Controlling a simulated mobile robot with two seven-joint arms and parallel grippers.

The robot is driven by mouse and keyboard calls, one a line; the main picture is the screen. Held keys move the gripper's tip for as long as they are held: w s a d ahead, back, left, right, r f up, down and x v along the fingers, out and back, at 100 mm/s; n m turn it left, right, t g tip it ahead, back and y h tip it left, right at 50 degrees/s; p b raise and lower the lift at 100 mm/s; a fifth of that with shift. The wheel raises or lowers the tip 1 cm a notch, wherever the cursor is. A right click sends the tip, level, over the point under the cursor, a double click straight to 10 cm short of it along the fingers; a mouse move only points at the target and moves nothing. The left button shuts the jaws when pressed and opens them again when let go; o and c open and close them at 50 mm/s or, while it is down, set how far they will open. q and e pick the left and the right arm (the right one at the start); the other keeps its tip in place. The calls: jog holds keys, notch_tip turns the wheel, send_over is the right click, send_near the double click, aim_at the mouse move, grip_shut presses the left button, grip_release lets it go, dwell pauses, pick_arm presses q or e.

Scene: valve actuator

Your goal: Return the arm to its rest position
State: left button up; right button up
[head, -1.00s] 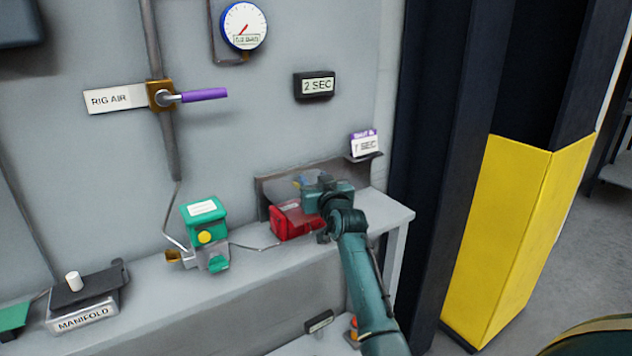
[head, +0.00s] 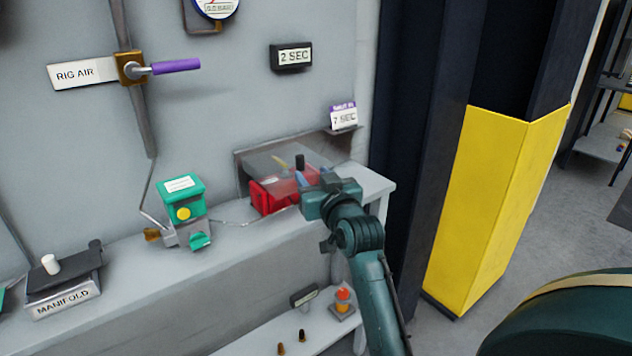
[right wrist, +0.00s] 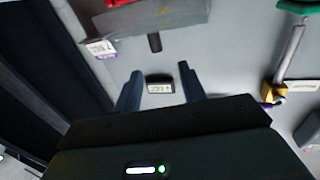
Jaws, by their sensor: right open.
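My right arm comes in from the lower right of the head view. Its gripper (head: 302,180) is in front of a red box (head: 268,196) on the bench, and the arm hides the box's right side. In the right wrist view the two blue-grey fingers of the gripper (right wrist: 159,80) stand apart with nothing between them. A small display shows on the wall beyond the fingers. A short black handle (right wrist: 154,42) lies past the fingertips, apart from them; it also shows above the red box in the head view (head: 299,161). My left gripper is not in view.
A green-topped device (head: 182,190) with a yellow button and a manifold block (head: 62,290) stand left on the bench (head: 120,265). A purple-handled valve (head: 175,67) is on the wall. A dark column with a yellow guard (head: 490,200) stands right. A lower shelf holds small parts.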

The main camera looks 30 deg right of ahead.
jog(key=shift+s, duration=0.4)
jog(key=shift+a, duration=0.1)
jog(key=s+a+f+n+g+y, duration=0.1)
jog(key=s+a+f+g+y, duration=0.1)
jog(key=s+a+f, duration=0.4)
jog(key=s+a+f+n+g+y+p, duration=0.1)
jog(key=s+a+f+n+g+y, duration=0.1)
jog(key=s+a+f, duration=0.4)
jog(key=s+a+f+n+g+y, duration=0.2)
jog(key=s+a+f, duration=0.5)
jog(key=s+f, duration=0.7)
notch_tip(320, 180, down, 3)
jog(key=shift+r+g+y, duration=0.1)
jog(key=shift+g+y, duration=0.2)
jog(key=shift+g, duration=0.3)
